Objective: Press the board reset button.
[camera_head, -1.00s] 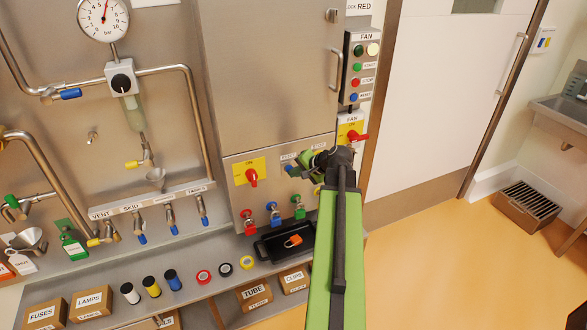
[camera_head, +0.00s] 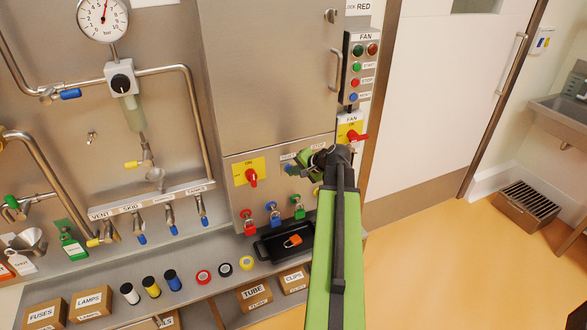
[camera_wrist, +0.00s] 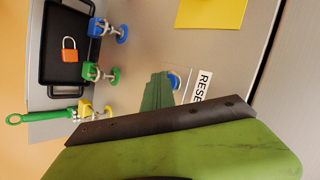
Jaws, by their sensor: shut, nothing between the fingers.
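The board reset button is a blue round button (camera_head: 289,168) on the lower panel of the steel cabinet, below a small white label and right of the red rotary switch. In the wrist view the blue button (camera_wrist: 174,81) sits beside the RESE... label (camera_wrist: 201,85), partly hidden by my fingers. My gripper (camera_head: 300,164) is shut and empty, at the panel right by the button. In the wrist view its green fingertips (camera_wrist: 160,90) overlap the button's edge; I cannot tell whether they touch it.
A red rotary switch (camera_head: 252,177) on a yellow plate is left of the button. Red, blue and green padlocks (camera_head: 298,207) hang below, above a black tray (camera_head: 270,247) holding an orange padlock (camera_head: 293,240). The fan box (camera_head: 357,70) has its own blue button (camera_head: 353,97).

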